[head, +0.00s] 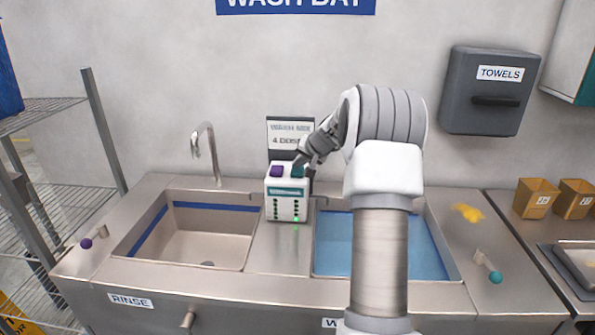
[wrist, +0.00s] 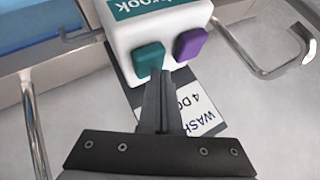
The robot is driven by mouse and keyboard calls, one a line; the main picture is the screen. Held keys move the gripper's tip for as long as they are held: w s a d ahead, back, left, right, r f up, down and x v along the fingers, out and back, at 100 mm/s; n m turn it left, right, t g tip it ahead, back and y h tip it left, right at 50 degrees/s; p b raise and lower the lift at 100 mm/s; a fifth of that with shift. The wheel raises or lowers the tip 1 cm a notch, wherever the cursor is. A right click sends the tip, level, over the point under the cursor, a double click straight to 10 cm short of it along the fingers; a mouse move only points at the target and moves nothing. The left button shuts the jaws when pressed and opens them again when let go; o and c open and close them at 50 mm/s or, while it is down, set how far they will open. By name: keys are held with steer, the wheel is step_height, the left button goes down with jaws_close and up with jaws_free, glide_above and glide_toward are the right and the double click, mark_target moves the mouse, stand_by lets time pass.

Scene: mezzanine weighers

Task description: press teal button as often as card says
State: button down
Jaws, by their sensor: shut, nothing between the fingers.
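A white dispenser box (head: 286,205) stands on the steel divider between two basins. On its top are a purple button (head: 277,171) and a teal button (head: 298,172). A green light glows low on its front, beside columns of dark dots. The card (head: 283,134) on the wall behind reads "WASH SIDE" and "4 DOS…", its end hidden by my arm. My gripper (wrist: 156,76) is shut and empty, its tips at the teal button (wrist: 149,56) in the wrist view. I cannot tell whether they touch or press it. The purple button (wrist: 190,44) is beside them.
The rinse basin (head: 143,225) with a tap (head: 206,150) lies left; the blue-filled wash basin (head: 438,250) lies right, partly behind my arm. A purple-knobbed lever (head: 87,243) and a teal-knobbed lever (head: 494,276) sit at the ends. A towel dispenser (head: 488,105) hangs right.

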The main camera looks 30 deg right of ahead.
mark_target(299, 171)
steer(key=shift+f+b, duration=0.45)
stand_by(0.3)
steer(key=shift+r, duration=0.1)
steer(key=shift+r+p, duration=0.55)
steer(key=shift+r, duration=0.4)
steer(key=shift+r+p, duration=1.55)
steer(key=shift+r, duration=1)
